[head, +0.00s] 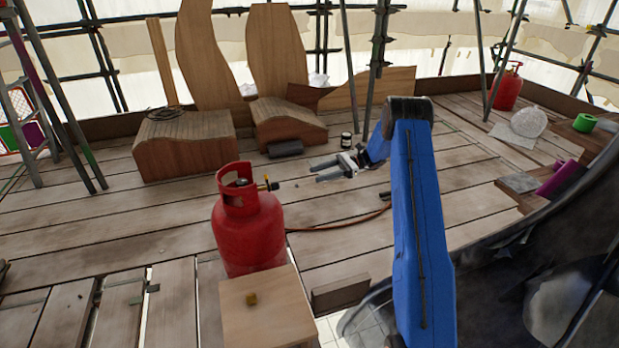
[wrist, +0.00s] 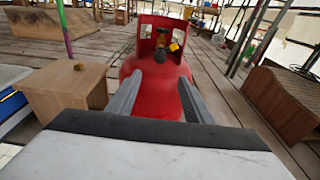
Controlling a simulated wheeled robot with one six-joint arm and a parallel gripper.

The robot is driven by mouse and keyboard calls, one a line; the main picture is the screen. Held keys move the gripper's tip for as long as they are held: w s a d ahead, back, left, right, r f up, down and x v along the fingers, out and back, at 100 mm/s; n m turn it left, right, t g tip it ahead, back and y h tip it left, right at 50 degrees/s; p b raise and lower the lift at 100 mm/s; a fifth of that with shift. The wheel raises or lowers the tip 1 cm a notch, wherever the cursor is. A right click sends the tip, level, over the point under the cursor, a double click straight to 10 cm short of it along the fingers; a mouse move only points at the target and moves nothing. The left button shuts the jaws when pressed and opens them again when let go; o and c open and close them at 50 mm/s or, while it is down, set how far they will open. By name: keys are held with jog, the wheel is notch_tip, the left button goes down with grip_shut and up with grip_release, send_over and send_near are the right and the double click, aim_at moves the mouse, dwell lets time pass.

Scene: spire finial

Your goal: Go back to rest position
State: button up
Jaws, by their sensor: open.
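My gripper (head: 322,171) is open and empty at the end of my blue arm. In the head view it hangs above the deck, to the right of a red gas cylinder (head: 250,235), with its fingers pointing left. In the wrist view the two grey fingers (wrist: 162,100) stand apart, with the red cylinder (wrist: 155,55) beyond them. The cylinder stands upright, with a brass valve at its top inside the collar. I cannot tell from the wrist view exactly how far the fingertips are from it.
A wooden box (head: 265,312) with a small brass-coloured piece (head: 251,298) on top stands in front of the cylinder. Wooden blocks (head: 185,145) and scaffold poles stand behind. A hose (head: 340,225) lies on the plank deck. A second red cylinder (head: 508,90) is at far right.

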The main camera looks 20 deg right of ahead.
jog(key=shift+d, duration=0.7)
jog(key=shift+r, duration=0.1)
jog(key=s+a+r+n+g+h, duration=0.1)
jog(key=s+a+r+n+h, duration=0.4)
jog(key=s+r, duration=0.65)
jog(key=s+a+r+n+g+h, duration=0.1)
jog(key=s+a+r+n+h, duration=0.2)
jog(key=s+a+r, duration=0.65)
jog(key=s+d+r+n+t+h, duration=0.1)
jog(key=s+r+n+h, duration=0.15)
jog(key=s, duration=0.75)
jog(key=s+d+r+n+t+h, duration=0.1)
jog(key=s+r+n+t+h, duration=0.15)
jog(key=s, duration=0.75)
jog(key=s+d+f+n+t+h, duration=0.1)
jog(key=s+n, duration=0.1)
jog(key=s, duration=0.6)
jog(key=s+d+n+t+h, duration=0.2)
jog(key=s+n, duration=0.1)
jog(key=s, duration=0.4)
jog(key=shift+s+f+h, duration=0.3)
jog(key=shift+s+f, duration=0.05)
